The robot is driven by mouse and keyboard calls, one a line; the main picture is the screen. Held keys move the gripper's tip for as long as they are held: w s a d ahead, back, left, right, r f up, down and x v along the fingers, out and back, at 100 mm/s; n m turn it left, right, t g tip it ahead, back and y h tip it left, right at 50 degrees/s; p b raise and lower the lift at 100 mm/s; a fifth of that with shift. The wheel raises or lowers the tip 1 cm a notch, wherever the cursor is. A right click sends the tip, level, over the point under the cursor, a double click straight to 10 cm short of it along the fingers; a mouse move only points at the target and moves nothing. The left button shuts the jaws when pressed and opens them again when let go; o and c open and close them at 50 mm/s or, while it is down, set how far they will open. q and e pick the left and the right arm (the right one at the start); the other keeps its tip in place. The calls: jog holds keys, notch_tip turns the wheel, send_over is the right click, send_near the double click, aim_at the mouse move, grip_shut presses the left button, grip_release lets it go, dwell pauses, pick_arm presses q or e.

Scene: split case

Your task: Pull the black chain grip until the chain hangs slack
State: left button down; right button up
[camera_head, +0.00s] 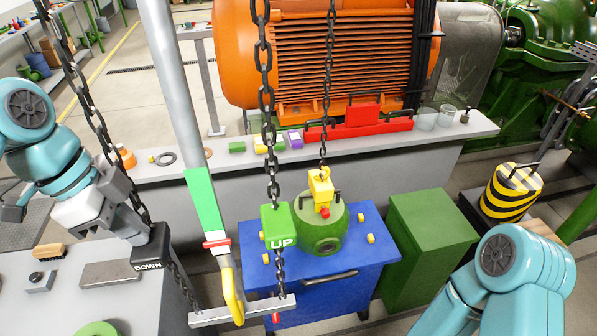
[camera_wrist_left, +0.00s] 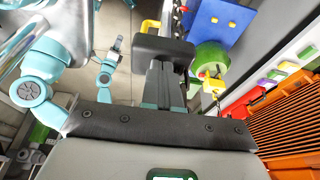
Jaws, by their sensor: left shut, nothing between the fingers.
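The black grip marked DOWN (camera_head: 151,249) is at the lower left in the camera_head view, on a dark chain (camera_head: 88,95) that runs down from the upper left and on below the grip. My left gripper (camera_head: 135,232) is shut at the grip's upper left edge, with nothing seen between its fingers; contact is unclear. A black block, apparently this grip, shows at the fingertips in the left wrist view (camera_wrist_left: 163,48). The green grip marked UP (camera_head: 278,226) hangs on another chain. The load chain (camera_head: 328,80) runs down fairly straight to a yellow hook (camera_head: 320,186) at the green casing (camera_head: 320,232). My right gripper is not seen.
The casing rests on a blue cabinet (camera_head: 375,262). A grey pole (camera_head: 172,70) with a yellow hook at its end stands between the grips. A grey bench (camera_head: 35,310) with a brush (camera_head: 49,251) is at lower left. A green box (camera_head: 432,240) is right of the cabinet.

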aim_at(154, 265)
pick_arm(q)
jog(key=shift+r, duration=0.15)
dwell(0.4)
notch_tip(154, 265, down, 10)
jog(key=b, duration=0.8)
jog(key=shift+r, duration=0.15)
dwell(1.0)
notch_tip(154, 265, up, 10)
jog(key=p, duration=0.8)
jog(key=shift+p, duration=0.3)
notch_tip(154, 265, up, 5)
jog(key=p, duration=0.4)
jog(key=shift+r+p, duration=0.6)
jog(key=shift+r, duration=0.4)
dwell(1.5)
